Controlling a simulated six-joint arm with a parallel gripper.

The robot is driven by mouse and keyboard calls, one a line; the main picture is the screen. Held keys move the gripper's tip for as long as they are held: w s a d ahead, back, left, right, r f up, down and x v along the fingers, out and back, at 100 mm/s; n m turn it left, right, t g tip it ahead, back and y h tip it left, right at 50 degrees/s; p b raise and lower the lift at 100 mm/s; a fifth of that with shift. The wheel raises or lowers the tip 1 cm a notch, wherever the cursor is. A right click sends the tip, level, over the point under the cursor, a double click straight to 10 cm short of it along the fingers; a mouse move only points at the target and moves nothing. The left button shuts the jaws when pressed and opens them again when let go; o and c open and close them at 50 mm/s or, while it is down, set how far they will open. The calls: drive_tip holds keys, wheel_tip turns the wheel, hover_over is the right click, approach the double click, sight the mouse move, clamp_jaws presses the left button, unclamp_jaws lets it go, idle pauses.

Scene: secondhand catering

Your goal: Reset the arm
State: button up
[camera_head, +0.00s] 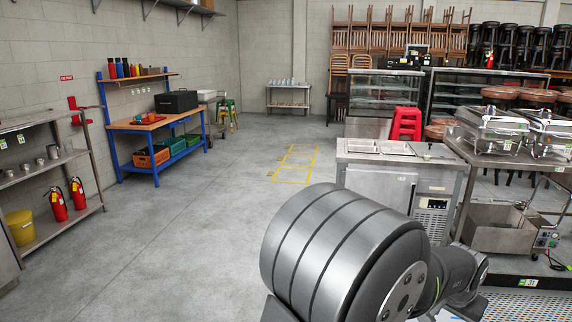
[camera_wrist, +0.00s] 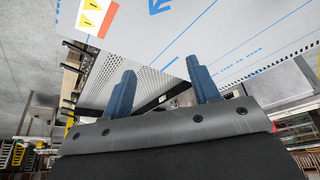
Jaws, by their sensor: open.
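In the wrist view my gripper (camera_wrist: 162,91) shows two blue fingers standing well apart, with nothing between them. Behind the fingers are a perforated metal plate (camera_wrist: 150,82) and a pale panel with blue lines (camera_wrist: 215,30). In the head view my grey arm fills the lower middle and right. The gripper itself cannot be made out there.
A steel counter (camera_head: 385,180) stands right behind my arm, beside a rack with chafing dishes (camera_head: 492,127). A blue workbench (camera_head: 150,125) and a shelf with fire extinguishers (camera_head: 57,204) line the left wall. The concrete floor (camera_head: 180,240) is clear in the middle.

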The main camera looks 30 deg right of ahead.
drive_tip(key=shift+w+d+f, duration=0.2)
drive_tip(key=shift+w+f, duration=0.25)
drive_tip(key=shift+w, duration=0.3)
drive_tip(key=shift+w+d+f, duration=0.2)
drive_tip(key=shift+w+f, duration=0.3)
drive_tip(key=shift+w, duration=0.3)
drive_tip(key=shift+w+d+f, duration=0.2)
drive_tip(key=shift+w+f, duration=0.25)
drive_tip(key=shift+w, duration=0.3)
drive_tip(key=shift+s, duration=0.1)
drive_tip(key=s+a+r+m, duration=0.2)
drive_tip(key=s+a, duration=0.1)
drive_tip(key=a, duration=0.3)
drive_tip(key=s+a+r+m+g, duration=0.1)
drive_tip(key=s+a+r+m, duration=0.1)
drive_tip(key=s+a, duration=0.2)
drive_tip(key=shift+a+m+g+y, duration=0.3)
drive_tip(key=shift+a, duration=0.65)
drive_tip(key=shift+r, duration=0.1)
